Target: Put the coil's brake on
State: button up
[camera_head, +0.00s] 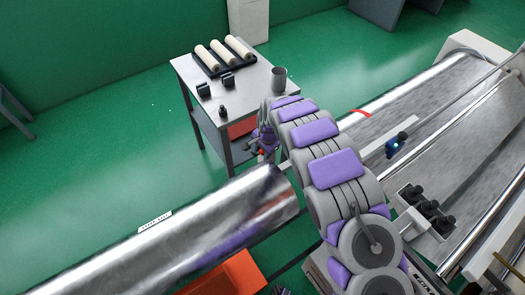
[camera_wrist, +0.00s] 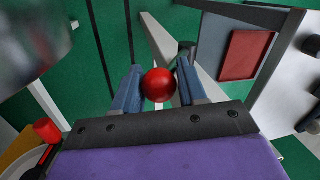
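The coil (camera_head: 190,232) is a large shiny metal roll across the lower left of the head view. A blurred grey part, perhaps the coil, shows at the upper left in the wrist view. My gripper (camera_head: 264,143) is beyond the coil's right end. In the wrist view a round red knob (camera_wrist: 159,86) sits between the blue fingers of my gripper (camera_wrist: 160,78), which appear to touch it on both sides. A bit of red shows below the gripper in the head view. The knob's stem is not clearly visible, so the brake's position cannot be told.
A grey side table (camera_head: 188,72) holds pale rolls on a dark rack (camera_head: 225,68), black blocks and a metal cup (camera_head: 279,79). Machine beds fill the right. An orange box (camera_head: 225,277) lies below the coil. A smaller red piece (camera_wrist: 47,131) shows at the wrist view's left.

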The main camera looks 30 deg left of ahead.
grip_shut()
jog(key=shift+a, duration=0.1)
jog(key=shift+a+h, duration=0.2)
jog(key=shift+h, duration=0.1)
jog(key=shift+w+a+r+g+h+b, duration=0.25)
jog(key=shift+a+g+h, duration=0.15)
jog(key=shift+a+h, duration=0.15)
jog(key=shift+w+a+r+g+h+b, duration=0.15)
jog(key=shift+a+r+g+h, duration=0.2)
jog(key=shift+h, duration=0.3)
jog(key=shift+f, duration=0.1)
